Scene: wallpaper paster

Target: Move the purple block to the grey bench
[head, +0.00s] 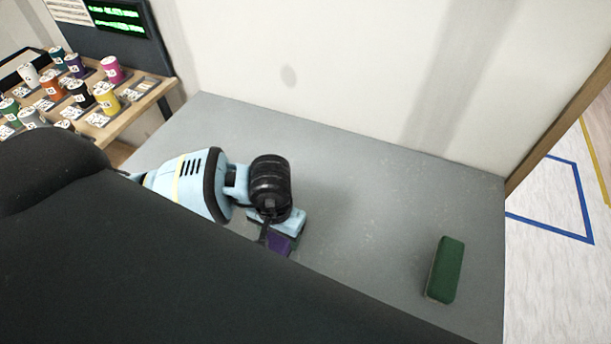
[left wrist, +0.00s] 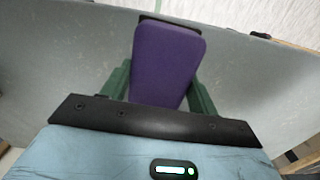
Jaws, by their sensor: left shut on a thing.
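The purple block (head: 279,243) shows as a small patch below my left gripper (head: 275,236) in the head view, mostly hidden by the gripper and my dark body. In the left wrist view the purple block (left wrist: 168,62) is held between the two green fingers of my left gripper (left wrist: 160,90), which is shut on it. The grey bench (head: 370,180) spreads under the gripper and block. I cannot tell whether the block touches the bench surface. My right gripper is not in view.
A green block with a pale underside (head: 446,270) lies on the bench at the right. A wooden table (head: 140,110) with several coloured cups stands at the upper left. A white wall (head: 380,70) runs along the bench's back. The bench middle is clear.

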